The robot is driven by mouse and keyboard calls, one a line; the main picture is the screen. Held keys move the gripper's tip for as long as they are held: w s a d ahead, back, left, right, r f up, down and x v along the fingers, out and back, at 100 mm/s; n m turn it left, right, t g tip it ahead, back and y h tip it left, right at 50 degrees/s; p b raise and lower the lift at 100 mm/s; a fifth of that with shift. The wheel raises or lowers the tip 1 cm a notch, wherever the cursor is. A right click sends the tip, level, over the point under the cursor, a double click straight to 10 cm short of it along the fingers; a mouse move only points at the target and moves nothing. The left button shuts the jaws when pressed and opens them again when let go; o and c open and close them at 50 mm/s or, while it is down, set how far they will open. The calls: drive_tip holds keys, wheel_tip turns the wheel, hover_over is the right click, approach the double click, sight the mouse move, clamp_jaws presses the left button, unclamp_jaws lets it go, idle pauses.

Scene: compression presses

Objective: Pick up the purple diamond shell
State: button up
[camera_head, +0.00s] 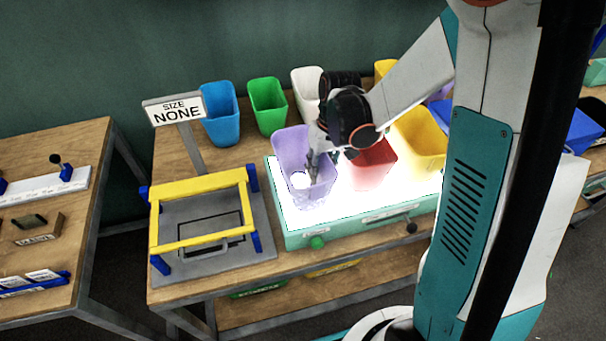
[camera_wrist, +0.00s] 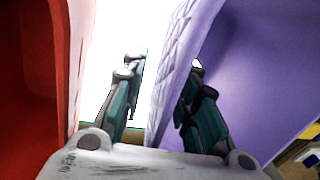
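The purple diamond shell (camera_head: 291,155) is an open, tapered purple bin standing on the bright white top of a teal box. In the wrist view its wall (camera_wrist: 182,62) shows a raised diamond pattern on the outside and a smooth inside. My gripper (camera_head: 314,160) is at the shell's right side, pointing down. In the wrist view my gripper (camera_wrist: 165,85) is open, with one finger outside the wall and the other inside the shell. White gap shows between the outer finger and the wall. Contact of the inner finger cannot be told.
A red bin (camera_head: 371,165) stands close to the right of the shell, and a yellow bin (camera_head: 421,140) beyond it. Blue (camera_head: 220,115), green (camera_head: 267,106) and white (camera_head: 306,88) bins stand behind. A yellow-framed press (camera_head: 203,187) sits to the left.

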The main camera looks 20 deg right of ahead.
clamp_jaws()
